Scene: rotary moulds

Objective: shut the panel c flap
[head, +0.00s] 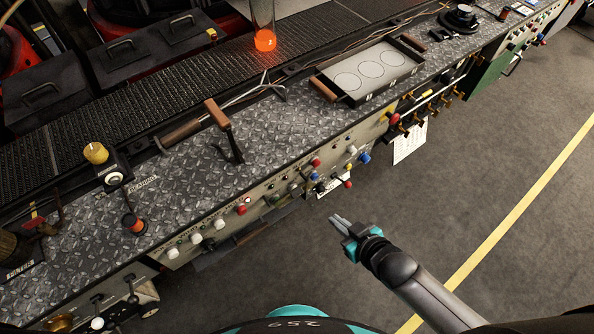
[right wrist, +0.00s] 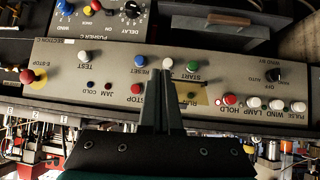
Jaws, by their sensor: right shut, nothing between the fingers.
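My right gripper (head: 338,219) is shut and empty, over the floor in front of the long machine bench. In the right wrist view its closed fingers (right wrist: 161,80) point at the grey control panel (right wrist: 110,60), overlapping the area between the RESET and START buttons. Whether they touch it cannot be told. The panel front (head: 262,197) also shows in the head view, left of the gripper. A dark plate-like part (head: 240,238) juts out below it; I cannot tell whether this is the panel c flap. No flap labelled C is readable. My left gripper is out of view.
The diamond-plate bench top (head: 190,190) carries a brown-handled lever (head: 217,114) and a tray with three round outlines (head: 400,65). Knobs and buttons stick out of the front. A white paper (head: 410,142) hangs at the right. The floor (head: 480,180) is clear.

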